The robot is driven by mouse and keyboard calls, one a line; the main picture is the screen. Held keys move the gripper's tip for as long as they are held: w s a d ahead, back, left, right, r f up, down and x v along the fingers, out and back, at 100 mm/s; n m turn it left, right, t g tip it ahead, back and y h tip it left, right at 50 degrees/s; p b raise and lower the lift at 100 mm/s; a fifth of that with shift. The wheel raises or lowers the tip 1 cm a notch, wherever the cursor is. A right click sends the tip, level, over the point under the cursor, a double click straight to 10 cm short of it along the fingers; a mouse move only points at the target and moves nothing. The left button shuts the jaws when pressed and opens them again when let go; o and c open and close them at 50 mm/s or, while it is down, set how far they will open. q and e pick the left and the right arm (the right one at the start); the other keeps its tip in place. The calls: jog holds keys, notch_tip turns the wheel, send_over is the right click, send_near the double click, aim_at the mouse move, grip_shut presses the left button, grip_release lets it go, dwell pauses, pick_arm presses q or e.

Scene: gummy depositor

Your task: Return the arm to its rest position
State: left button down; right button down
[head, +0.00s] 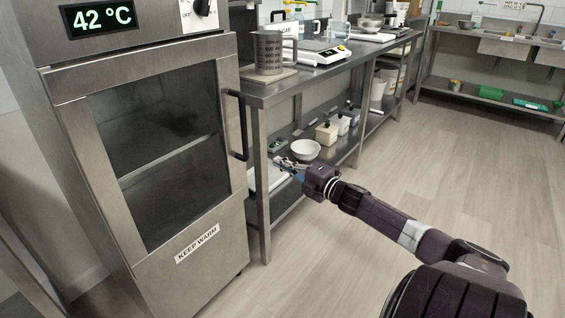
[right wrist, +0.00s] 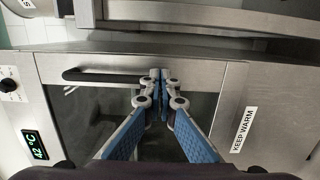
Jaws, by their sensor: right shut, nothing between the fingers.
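My right arm reaches in from the lower right in the head view. Its gripper (head: 280,162) is in front of the steel bench, to the right of the warming cabinet. In the right wrist view the blue-padded fingers of this gripper (right wrist: 159,78) meet at the tips with nothing between them. They point toward the cabinet door (right wrist: 85,120), with the dark door handle (right wrist: 105,76) around and left of the tips in the picture. I cannot tell the exact gap to the handle. My left gripper is not in view.
The warming cabinet (head: 195,272) reads 42 °C and its door is shut; its handle (head: 240,125) sticks out. The floor (head: 450,150) right of the bench is clear.

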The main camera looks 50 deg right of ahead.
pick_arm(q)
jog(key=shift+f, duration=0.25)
pick_arm(e)
jog(key=shift+s, duration=0.25)
